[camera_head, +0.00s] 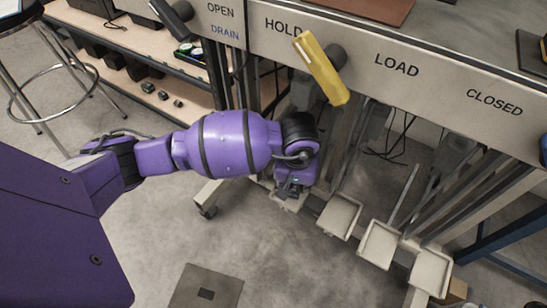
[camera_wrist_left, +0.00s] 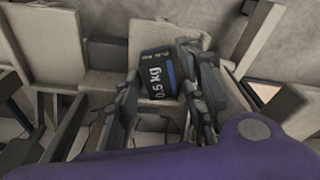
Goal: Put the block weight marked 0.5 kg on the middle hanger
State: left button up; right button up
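The block weight marked 0.5 kg (camera_wrist_left: 157,78) is dark with a blue stripe and shows in the left wrist view between the fingers of my left gripper (camera_wrist_left: 160,88). The fingers appear closed on its two sides. In the head view my left gripper (camera_head: 291,188) is low by the hangers, left of the row of pale square trays; the block cannot be made out there. A tray edge shows just below the gripper. To its right are three empty trays: one nearer (camera_head: 338,217), one between (camera_head: 379,244) and one farther right (camera_head: 430,272). My right gripper is not in view.
A yellow lever (camera_head: 322,70) sticks out from the grey panel (camera_head: 400,65) between HOLD and LOAD, above the gripper. Upright bars stand close behind the trays. A shelf (camera_head: 150,75) and a stool (camera_head: 50,75) are at the left. A dark plate (camera_head: 206,290) lies on the floor.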

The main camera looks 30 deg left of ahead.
aim_at(293, 192)
pick_arm(q)
jog(key=shift+o, duration=0.2)
jog(key=shift+w+r, duration=0.1)
jog(key=shift+r, duration=0.1)
notch_tip(293, 192, up, 12)
jog(key=s+p, duration=0.1)
jog(key=p, duration=0.2)
jog(key=shift+s+d+p, duration=0.35)
jog(key=shift+s, duration=0.05)
jog(key=shift+s+f, duration=0.1)
jog(key=shift+f, duration=0.05)
